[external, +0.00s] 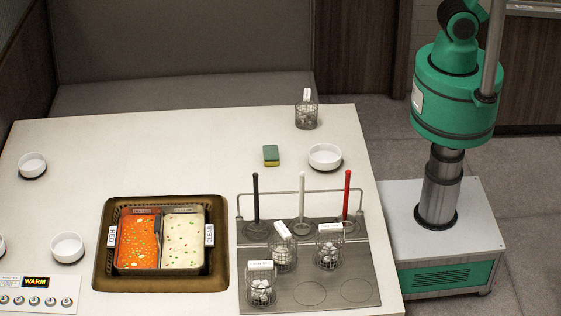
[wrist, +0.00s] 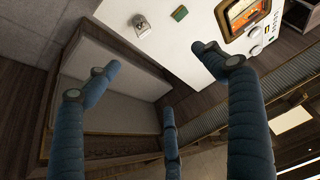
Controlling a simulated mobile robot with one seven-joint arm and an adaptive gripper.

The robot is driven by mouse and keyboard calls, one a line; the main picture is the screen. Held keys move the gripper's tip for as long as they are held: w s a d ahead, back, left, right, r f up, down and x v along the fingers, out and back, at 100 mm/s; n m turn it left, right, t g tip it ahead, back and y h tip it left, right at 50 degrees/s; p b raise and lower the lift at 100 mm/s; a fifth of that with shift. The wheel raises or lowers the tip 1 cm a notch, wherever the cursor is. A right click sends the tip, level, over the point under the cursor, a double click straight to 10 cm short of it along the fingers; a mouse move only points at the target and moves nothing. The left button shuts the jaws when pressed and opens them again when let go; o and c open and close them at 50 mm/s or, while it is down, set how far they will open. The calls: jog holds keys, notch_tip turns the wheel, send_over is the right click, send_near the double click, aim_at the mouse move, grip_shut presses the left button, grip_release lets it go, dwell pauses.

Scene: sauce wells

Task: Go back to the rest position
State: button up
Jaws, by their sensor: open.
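My gripper (wrist: 157,80) shows in the wrist view as three blue segmented fingers spread wide apart. It is open and nothing is between the fingers. It hangs in the air, with the bench and floor beyond it and the white table (wrist: 185,50) at the top of that view. In the external view the gripper itself is out of frame. Only my green arm links and base show there, at the right beside the table (external: 215,130).
The two-part pot (external: 160,270) sits sunk in the table. A metal tray (external: 285,300) holds several wire baskets and three ladles. A lone wire basket (external: 306,118), a sponge (external: 271,155) and white bowls (external: 325,156) stand on the table. A bench (external: 185,95) lies behind.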

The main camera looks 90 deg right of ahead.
notch_tip(320, 180, down, 6)
jog(key=b, duration=0.5)
jog(key=shift+b, duration=0.4)
